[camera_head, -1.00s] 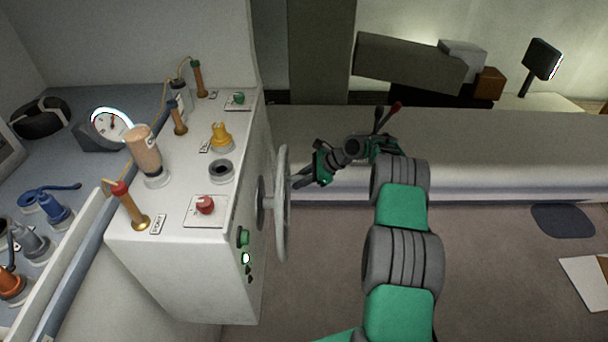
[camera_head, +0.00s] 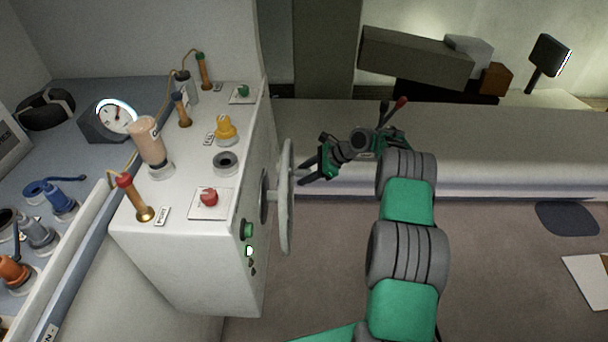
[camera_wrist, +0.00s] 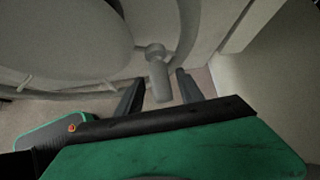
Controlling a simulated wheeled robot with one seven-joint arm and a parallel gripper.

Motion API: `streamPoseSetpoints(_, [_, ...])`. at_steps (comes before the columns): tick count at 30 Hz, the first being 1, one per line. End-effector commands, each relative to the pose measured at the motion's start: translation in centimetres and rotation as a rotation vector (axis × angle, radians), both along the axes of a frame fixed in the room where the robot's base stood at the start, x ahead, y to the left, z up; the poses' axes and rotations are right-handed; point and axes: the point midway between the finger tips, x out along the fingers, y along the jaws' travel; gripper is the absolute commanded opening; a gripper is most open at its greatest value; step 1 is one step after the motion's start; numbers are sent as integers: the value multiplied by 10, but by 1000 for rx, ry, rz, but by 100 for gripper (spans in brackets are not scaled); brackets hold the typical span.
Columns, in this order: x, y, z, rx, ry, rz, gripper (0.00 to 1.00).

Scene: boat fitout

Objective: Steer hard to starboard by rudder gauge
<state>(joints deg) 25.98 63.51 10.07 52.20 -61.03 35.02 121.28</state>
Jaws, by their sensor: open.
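The steering wheel (camera_head: 285,196) is pale grey and stands upright on the side of the white console, seen nearly edge-on. Its rim curves across the wrist view (camera_wrist: 185,35). A grey knob (camera_wrist: 158,76) on the wheel points between my fingers. My gripper (camera_head: 307,174) is open beside the wheel's right face; in the wrist view my gripper (camera_wrist: 160,88) has one finger on each side of the knob, with no clear grip on it. The round rudder gauge (camera_head: 116,117) has a white dial with a lit rim; its needle is too small to read surely.
The white console (camera_head: 185,260) carries a red knob (camera_head: 209,198), a yellow knob (camera_head: 226,129) and several upright levers. Green buttons (camera_head: 247,230) sit on its side near the wheel. A long pale bench (camera_head: 480,160) runs behind my arm.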

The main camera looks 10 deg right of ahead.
Motion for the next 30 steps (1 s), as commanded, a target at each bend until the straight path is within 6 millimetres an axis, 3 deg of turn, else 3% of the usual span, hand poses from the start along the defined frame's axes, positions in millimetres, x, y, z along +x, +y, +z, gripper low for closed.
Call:
streamPoseSetpoints(6, [-12, -30, 29, -1, -4, -4, 45])
streamPoseSetpoints(13, [-22, -47, 49, -1, 0, -2, 45])
streamPoseSetpoints(19, [-22, -47, 50, -1, 1, -1, 45])
streamPoseSetpoints(23, [-21, -45, 55, -23, -24, 24, 35])
streamPoseSetpoints(26, [-21, -38, 74, -116, -117, 129, 27])
streamPoseSetpoints(30, [-34, -19, 121, -371, -345, 446, 15])
